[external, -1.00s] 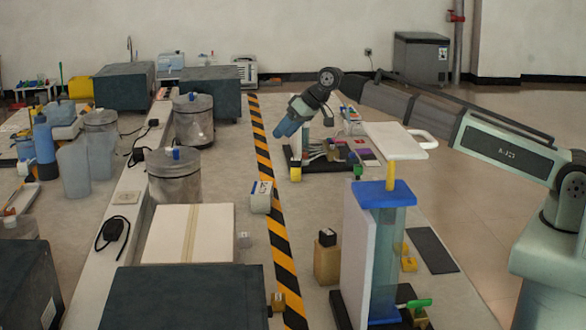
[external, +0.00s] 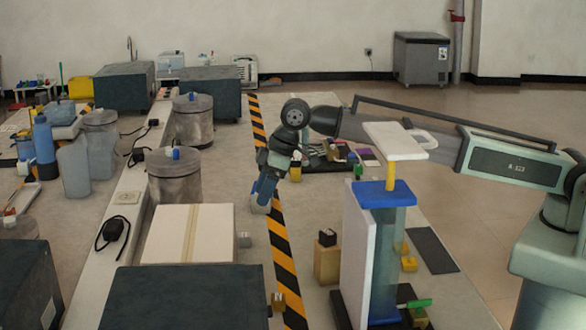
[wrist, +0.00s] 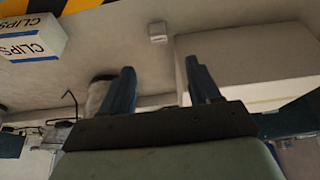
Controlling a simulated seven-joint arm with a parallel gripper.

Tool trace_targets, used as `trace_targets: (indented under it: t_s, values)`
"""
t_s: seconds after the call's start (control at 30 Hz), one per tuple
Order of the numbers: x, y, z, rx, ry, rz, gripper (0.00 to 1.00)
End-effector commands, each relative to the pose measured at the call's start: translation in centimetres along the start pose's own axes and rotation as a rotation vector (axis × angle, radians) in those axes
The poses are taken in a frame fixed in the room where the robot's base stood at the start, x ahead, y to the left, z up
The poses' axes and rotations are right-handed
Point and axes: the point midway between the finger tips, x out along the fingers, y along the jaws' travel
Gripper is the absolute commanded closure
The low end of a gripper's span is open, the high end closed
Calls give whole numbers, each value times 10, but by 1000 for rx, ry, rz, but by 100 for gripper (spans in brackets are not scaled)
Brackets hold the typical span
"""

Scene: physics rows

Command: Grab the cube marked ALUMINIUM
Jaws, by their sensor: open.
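A small silver-grey cube (external: 244,240) sits on the bench just right of the white carton. In the wrist view this cube (wrist: 158,33) lies ahead of the fingers, near the carton corner. I cannot read a mark on it. Another small cube, brass-coloured (external: 278,301), sits on the striped tape near the front. A dark cube (external: 327,232) rests on top of a wooden block. My gripper (external: 263,195) is above the bench, pointing down, farther back than the silver cube. In the wrist view my gripper (wrist: 160,68) is open, with nothing between its fingers.
The white carton (external: 185,230) stands beside the silver cube. A CLIPS box (wrist: 28,40) is at upper left in the wrist view. Metal canisters (external: 174,178) stand behind the carton. A blue-topped stand (external: 384,194) and the wooden block (external: 326,264) are to the right.

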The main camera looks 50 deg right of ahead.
Motion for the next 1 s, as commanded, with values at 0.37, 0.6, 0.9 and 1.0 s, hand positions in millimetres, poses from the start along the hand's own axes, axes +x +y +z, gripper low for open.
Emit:
trace_targets:
  t_s: [0.37,0.6,0.9,1.0]
  values:
    - [60,1,0,2,-1,0,38]
    - [72,1,0,2,1,0,38]
    - [95,2,4,2,-1,-1,38]
    - [109,2,5,2,-1,-1,38]
